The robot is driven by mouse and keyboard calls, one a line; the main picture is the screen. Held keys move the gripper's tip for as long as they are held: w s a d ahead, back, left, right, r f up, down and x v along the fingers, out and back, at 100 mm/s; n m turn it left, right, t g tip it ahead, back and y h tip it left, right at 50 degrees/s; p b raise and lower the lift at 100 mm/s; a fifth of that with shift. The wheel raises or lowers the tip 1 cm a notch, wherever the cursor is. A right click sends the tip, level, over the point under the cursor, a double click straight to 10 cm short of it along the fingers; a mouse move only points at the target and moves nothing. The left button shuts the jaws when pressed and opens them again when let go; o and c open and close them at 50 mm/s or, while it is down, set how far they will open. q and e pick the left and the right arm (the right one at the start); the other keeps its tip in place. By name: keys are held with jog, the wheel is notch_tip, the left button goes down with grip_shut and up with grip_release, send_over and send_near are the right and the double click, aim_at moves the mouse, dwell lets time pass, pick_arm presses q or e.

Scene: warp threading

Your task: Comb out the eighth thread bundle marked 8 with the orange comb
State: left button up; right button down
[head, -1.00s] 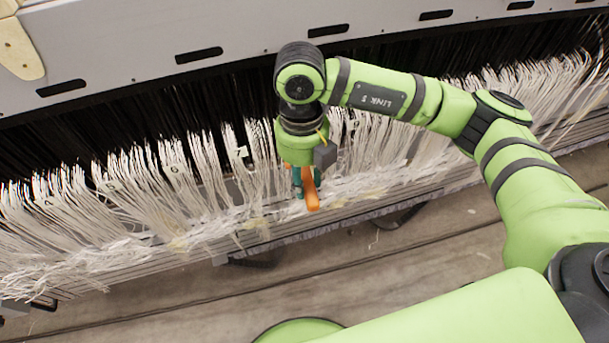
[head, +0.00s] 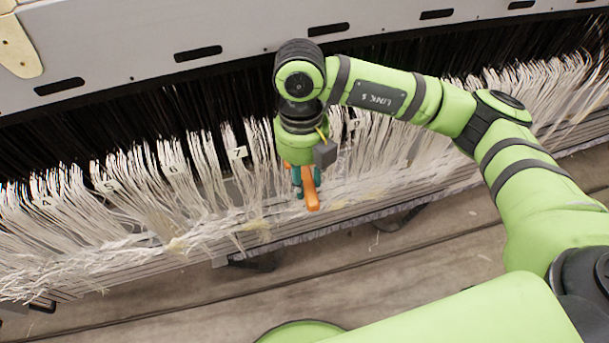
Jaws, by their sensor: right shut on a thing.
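The orange comb (head: 312,190) is in my right gripper (head: 304,180), which is shut on it; the comb points down in front of the white threads. The gripper hangs over the row of thread bundles (head: 200,190), just right of the bundle with the tag 7 (head: 237,153). No tag 8 can be read; my gripper and wrist cover the spot between tag 7 and the tag 9 (head: 355,125). Whether the comb touches the threads I cannot tell. My left gripper does not show.
A grey machine beam (head: 130,45) with dark slots runs along the back, above dark threads. Tags 6 (head: 174,170) and 5 (head: 108,186) mark bundles at left. A metal rail (head: 330,228) runs below the threads. The floor (head: 340,270) in front is bare.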

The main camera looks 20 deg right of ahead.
jog(key=shift+w, duration=0.1)
notch_tip(320, 180, down, 8)
jog(key=b, duration=0.7)
jog(key=shift+r, duration=0.25)
